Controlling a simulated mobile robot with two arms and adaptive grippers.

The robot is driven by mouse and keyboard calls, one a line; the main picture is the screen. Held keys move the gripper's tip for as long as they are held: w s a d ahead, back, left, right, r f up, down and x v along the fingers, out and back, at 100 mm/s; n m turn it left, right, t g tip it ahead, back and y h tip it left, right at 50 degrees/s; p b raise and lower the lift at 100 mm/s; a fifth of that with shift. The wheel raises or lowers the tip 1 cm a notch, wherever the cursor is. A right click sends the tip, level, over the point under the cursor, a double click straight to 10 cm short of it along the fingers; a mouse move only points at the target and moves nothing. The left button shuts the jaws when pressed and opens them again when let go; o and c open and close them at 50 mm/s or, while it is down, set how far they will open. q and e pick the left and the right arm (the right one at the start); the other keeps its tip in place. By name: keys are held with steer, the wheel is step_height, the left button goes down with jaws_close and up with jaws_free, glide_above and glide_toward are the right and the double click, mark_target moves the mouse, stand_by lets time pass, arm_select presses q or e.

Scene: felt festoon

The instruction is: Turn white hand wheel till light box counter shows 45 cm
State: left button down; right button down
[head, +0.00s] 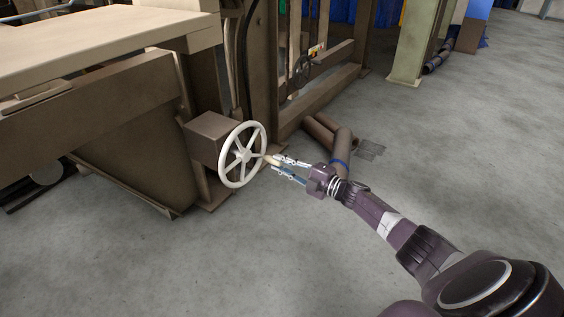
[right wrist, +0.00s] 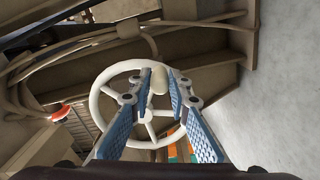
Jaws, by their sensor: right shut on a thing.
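The white hand wheel (head: 242,155) is upright on the side of a brown gearbox, left of centre in the head view. It also shows in the right wrist view (right wrist: 101,83), with its rim and several spokes. My right gripper (head: 277,163) reaches in from the right and is shut on the wheel's pale handle (right wrist: 160,79), at the right side of the rim in the head view. The blue-padded fingers stand on either side of this handle in the right wrist view. The light box counter is not recognisable in either view. My left gripper is not in view.
A brown machine frame with a pale table top (head: 100,40) fills the left. Brown rolls (head: 327,135) lie on the floor behind my right gripper. A pale green post (head: 415,45) stands at the back. The grey floor (head: 130,260) in front is clear.

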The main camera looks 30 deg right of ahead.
steer(key=shift+s+a+f, duration=0.1)
steer(key=shift+a+f, duration=0.05)
steer(key=shift+f, duration=0.1)
steer(key=c, duration=2)
jaws_free()
steer(key=shift+c, duration=0.2)
steer(key=shift+o, duration=1.1)
steer(key=shift+r, duration=0.1)
steer(key=v, duration=1.2)
